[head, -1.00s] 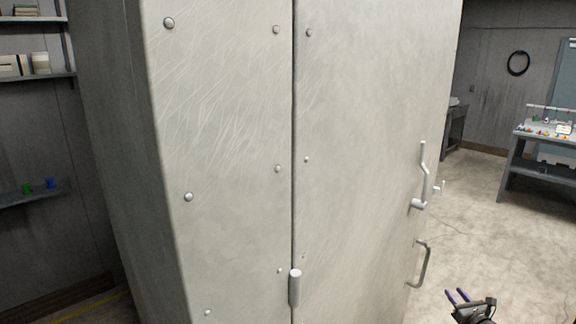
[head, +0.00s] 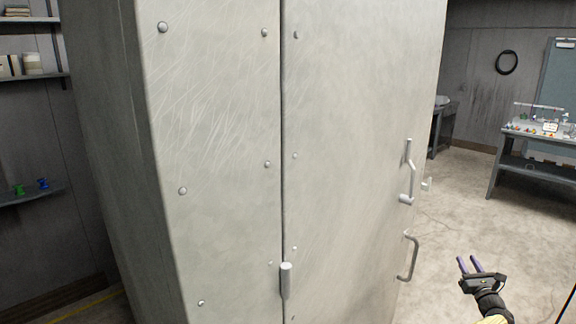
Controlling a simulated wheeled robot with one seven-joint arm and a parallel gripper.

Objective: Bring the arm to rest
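My gripper (head: 468,264) is at the lower right of the head view, in front of bare floor. Its two purple fingers stand apart with nothing between them. It is to the right of the tall pale metal cabinet (head: 220,120) and clear of it. The cabinet carries a crank-shaped lever (head: 408,178) and, below it, a bar handle (head: 411,258), both to the left of my gripper. Most of my arm is out of view.
A workbench (head: 530,145) with small coloured items stands at the far right. A darker table (head: 441,125) stands behind the cabinet. Shelves (head: 30,193) hang on the left wall. The floor (head: 450,220) right of the cabinet is open.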

